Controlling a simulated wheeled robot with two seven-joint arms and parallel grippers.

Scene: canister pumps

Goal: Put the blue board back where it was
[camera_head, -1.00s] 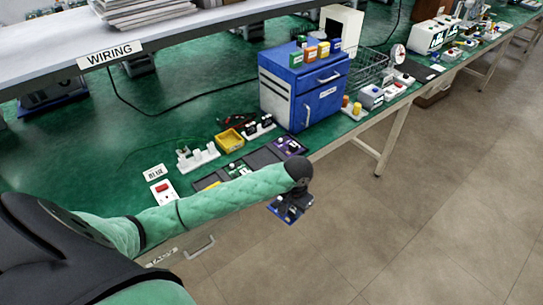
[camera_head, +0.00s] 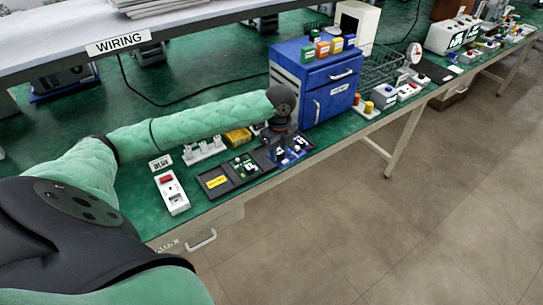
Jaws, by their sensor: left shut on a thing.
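The blue board (camera_head: 289,155) is in my left gripper (camera_head: 281,146), at the right end of a dark tray of boards (camera_head: 228,185) on the green bench. My left gripper points down and is shut on the board. The gripper and wrist hide part of the board and the tray behind it. I cannot tell whether the board rests in a compartment or hangs just above. A green board (camera_head: 244,166) and a yellow-labelled part (camera_head: 216,182) lie further left in the tray. My right gripper is out of view.
A blue cabinet (camera_head: 314,95) with small boxes on top stands behind the tray. A yellow bin (camera_head: 238,136) is partly behind my arm.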

